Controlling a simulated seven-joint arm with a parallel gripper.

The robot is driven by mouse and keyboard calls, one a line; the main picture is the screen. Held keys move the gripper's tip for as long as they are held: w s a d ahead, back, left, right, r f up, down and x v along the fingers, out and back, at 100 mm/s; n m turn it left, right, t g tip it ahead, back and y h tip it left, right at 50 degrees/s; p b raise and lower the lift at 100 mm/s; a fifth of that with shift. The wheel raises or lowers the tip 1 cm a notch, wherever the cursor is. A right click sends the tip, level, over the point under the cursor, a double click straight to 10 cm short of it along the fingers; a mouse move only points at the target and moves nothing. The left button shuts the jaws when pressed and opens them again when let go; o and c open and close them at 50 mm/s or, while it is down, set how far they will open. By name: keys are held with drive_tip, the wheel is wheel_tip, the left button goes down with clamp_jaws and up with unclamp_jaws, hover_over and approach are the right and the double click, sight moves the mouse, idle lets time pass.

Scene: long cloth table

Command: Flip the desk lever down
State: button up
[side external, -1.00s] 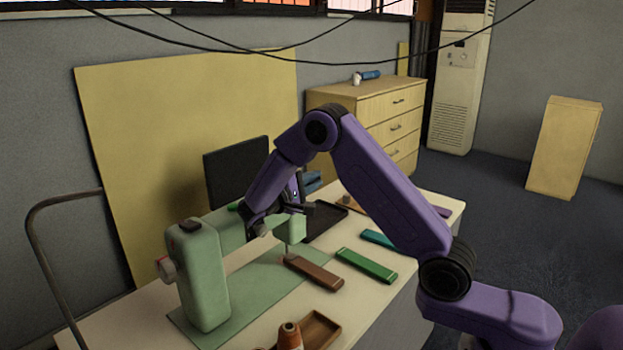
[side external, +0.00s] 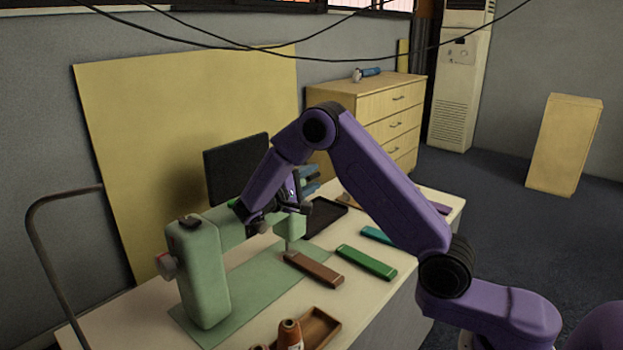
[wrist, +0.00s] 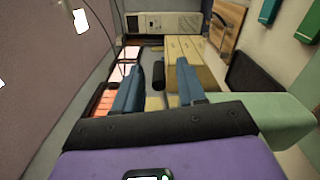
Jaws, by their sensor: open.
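A wooden block with a slim dark bar (wrist: 222,21), which may be the desk lever, shows at the upper right of the wrist view. In the side view, a small brown piece (side external: 346,199) behind the arm may be the same block; its lever position is unclear. My gripper (side external: 314,180) is above the table behind the sewing machine's head, left of that piece. In the wrist view, the two blue fingers of my gripper (wrist: 157,76) are wide apart, with nothing held. A dark object shows beyond the gap; I cannot tell what it is.
The green sewing machine (side external: 205,275) stands close below my gripper. A black tray (side external: 322,217), brown bar (side external: 314,269), green bar (side external: 366,263) and teal bar (side external: 376,235) lie on the table (side external: 375,305). A dark monitor (side external: 235,168) stands behind.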

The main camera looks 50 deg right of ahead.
drive_tip(key=a, duration=1.6)
drive_tip(key=shift+a, duration=0.3)
drive_tip(key=shift+s, duration=0.1)
drive_tip(key=s+d+f+n+y, duration=0.1)
drive_tip(key=s+n+y, duration=0.4)
drive_tip(key=s, duration=1.2)
drive_tip(key=s+f+n+y, duration=0.2)
drive_tip(key=s+n+y, duration=0.3)
drive_tip(key=s+y, duration=0.8)
drive_tip(key=s, duration=0.5)
drive_tip(key=shift+s+d+f+n, duration=0.2)
drive_tip(key=shift+d+n, duration=0.1)
drive_tip(key=shift+d, duration=0.1)
